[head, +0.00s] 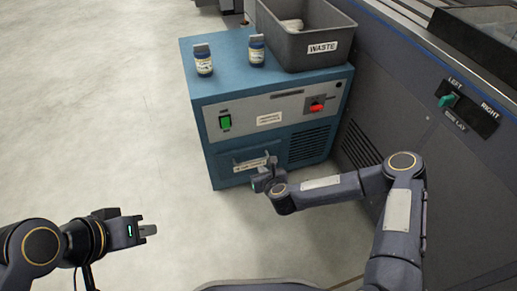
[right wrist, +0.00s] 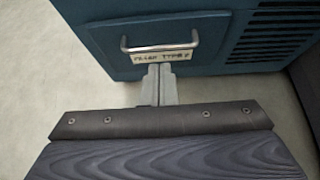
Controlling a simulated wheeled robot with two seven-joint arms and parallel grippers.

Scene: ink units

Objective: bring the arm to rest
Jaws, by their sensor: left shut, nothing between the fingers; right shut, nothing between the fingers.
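My right gripper (head: 262,178) is in front of the lower part of a blue cabinet (head: 200,92). In the right wrist view its fingers (right wrist: 160,85) are together and empty, just below a metal handle (right wrist: 160,47) and a label reading "FILLER TYPE 2" or similar. I cannot tell whether the fingertips touch the cabinet front. My right arm reaches in from the lower right, bent at the elbow. My left gripper (head: 148,230) is at the lower left over bare floor, shut and empty.
Two small jars (head: 203,60) (head: 256,49) and a grey WASTE bin (head: 330,62) stand on the cabinet. A grey machine with a LEFT/RIGHT switch (head: 448,100) stands at right. The floor at left is clear.

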